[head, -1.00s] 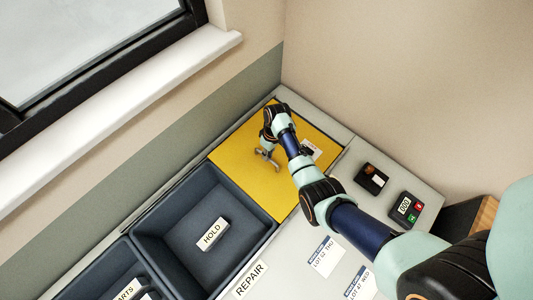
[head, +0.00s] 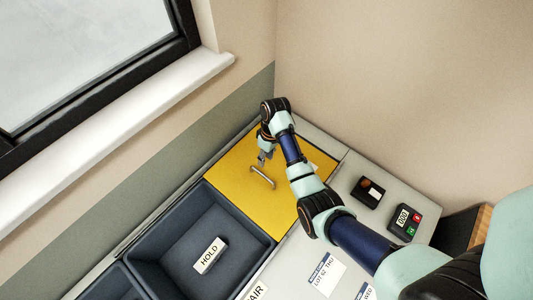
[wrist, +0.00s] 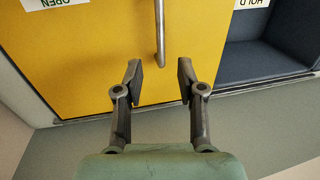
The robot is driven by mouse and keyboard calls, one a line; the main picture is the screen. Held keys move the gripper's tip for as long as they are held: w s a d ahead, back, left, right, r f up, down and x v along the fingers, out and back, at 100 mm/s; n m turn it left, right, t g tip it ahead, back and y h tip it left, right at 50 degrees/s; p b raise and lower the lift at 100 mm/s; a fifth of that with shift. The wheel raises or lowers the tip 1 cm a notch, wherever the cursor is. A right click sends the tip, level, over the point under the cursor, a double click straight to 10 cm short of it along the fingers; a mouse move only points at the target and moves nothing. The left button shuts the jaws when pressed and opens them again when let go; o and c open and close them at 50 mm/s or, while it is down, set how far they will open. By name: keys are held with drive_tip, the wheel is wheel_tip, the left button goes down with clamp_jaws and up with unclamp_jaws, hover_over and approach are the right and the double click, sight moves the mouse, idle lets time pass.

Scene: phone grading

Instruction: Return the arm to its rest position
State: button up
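My gripper (wrist: 157,82) is open and empty in the wrist view, its two fingers spread apart with nothing between the tips. A grey bar handle (wrist: 160,35) on the yellow panel (wrist: 95,65) lies just beyond the fingertips, apart from them. In the head view my gripper (head: 264,157) hangs over the yellow panel (head: 225,165), beside the handle (head: 262,177). My arm reaches there from the lower right.
The dark HOLD bin (head: 165,225) adjoins the yellow panel. A wall and window sill (head: 120,110) border the left. A small black device (head: 368,192) and a keypad box (head: 406,217) stand on the grey worktop. LOT cards (head: 326,272) lie near my arm.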

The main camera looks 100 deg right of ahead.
drive_tip(key=r, duration=0.2)
drive_tip(key=shift+s+d+r, duration=0.15)
drive_tip(key=shift+s+r, duration=0.05)
drive_tip(key=shift+r, duration=0.2)
drive_tip(key=shift+w, duration=0.1)
drive_tip(key=w+a+r+n+h, duration=0.1)
drive_tip(key=w+a+r, duration=0.15)
drive_tip(key=w, duration=0.45)
drive_tip(key=w+a+r+n+h, duration=0.1)
drive_tip(key=w+a+h, duration=0.15)
drive_tip(key=w, duration=0.45)
drive_tip(key=w+a+r+n+t, duration=0.25)
drive_tip(key=w+a+r, duration=0.25)
drive_tip(key=w+a, duration=0.45)
drive_tip(key=w+a+r+n+t, duration=0.2)
drive_tip(key=w+a+r+t, duration=0.4)
drive_tip(key=a, duration=0.7)
drive_tip(key=a+r+n+t+y, duration=0.1)
drive_tip(key=a+r, duration=0.4)
drive_tip(key=a, duration=0.4)
drive_tip(key=a+r+n+t+y, duration=0.15)
drive_tip(key=a+r, duration=0.35)
drive_tip(key=a, duration=0.5)
wheel_tip(320, 180, up, 21)
drive_tip(key=p, duration=2.1)
drive_tip(key=shift+s+d+h, duration=0.3)
drive_tip(key=shift+s+d, duration=0.05)
drive_tip(key=shift+d, duration=0.1)
